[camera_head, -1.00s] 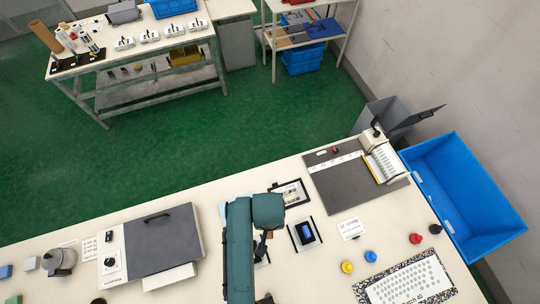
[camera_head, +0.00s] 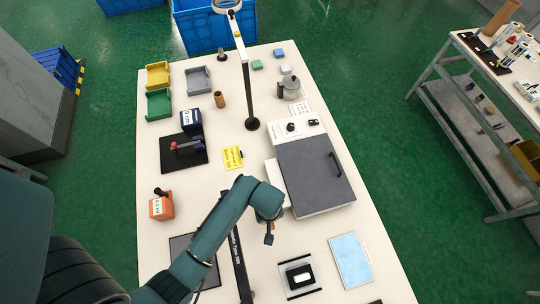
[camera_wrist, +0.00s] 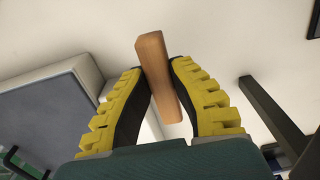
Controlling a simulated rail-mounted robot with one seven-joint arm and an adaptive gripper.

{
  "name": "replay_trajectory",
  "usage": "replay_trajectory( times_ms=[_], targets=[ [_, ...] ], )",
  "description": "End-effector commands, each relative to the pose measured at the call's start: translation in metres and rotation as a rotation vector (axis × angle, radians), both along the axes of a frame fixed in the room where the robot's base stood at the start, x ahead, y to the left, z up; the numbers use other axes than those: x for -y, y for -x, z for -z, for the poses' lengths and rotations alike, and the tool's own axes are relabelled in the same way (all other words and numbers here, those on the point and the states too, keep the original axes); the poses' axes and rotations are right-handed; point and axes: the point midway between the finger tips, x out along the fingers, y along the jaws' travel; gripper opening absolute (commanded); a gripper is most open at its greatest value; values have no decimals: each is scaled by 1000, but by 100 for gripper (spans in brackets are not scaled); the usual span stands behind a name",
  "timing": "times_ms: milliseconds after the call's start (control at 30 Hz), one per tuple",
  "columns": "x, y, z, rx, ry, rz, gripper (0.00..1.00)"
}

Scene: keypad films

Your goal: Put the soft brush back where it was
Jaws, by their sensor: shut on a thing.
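My gripper (camera_wrist: 155,80) is shut on a brown wooden block-like piece (camera_wrist: 160,78), which looks like the handle of the soft brush. The bristles cannot be made out. In the head view my gripper (camera_head: 269,236) hangs over the table, in front of the grey-lidded machine, and the held piece is mostly hidden by my arm. A brown cylindrical cup (camera_head: 219,99) stands upright at the table's far middle; I cannot tell what it holds.
The grey-lidded machine (camera_head: 314,172) is right of my gripper. A black-posted lamp (camera_head: 249,95) rises behind. A white-framed pad (camera_head: 299,276) and blue sheet (camera_head: 350,261) are in front.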

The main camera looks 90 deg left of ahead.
Motion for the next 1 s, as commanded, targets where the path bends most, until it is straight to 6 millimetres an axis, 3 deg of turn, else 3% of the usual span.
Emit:
replay_trajectory(
  times_ms=[267,600,633,733,1000],
  targets=[
    [0,-1,41,1,0,3,0],
    [0,-1,45,1,-3,3,0],
    [0,-1,45,2,-2,3,24],
    [0,-1,44,1,-3,4,41],
    [0,-1,44,1,-3,4,41]
  ],
)
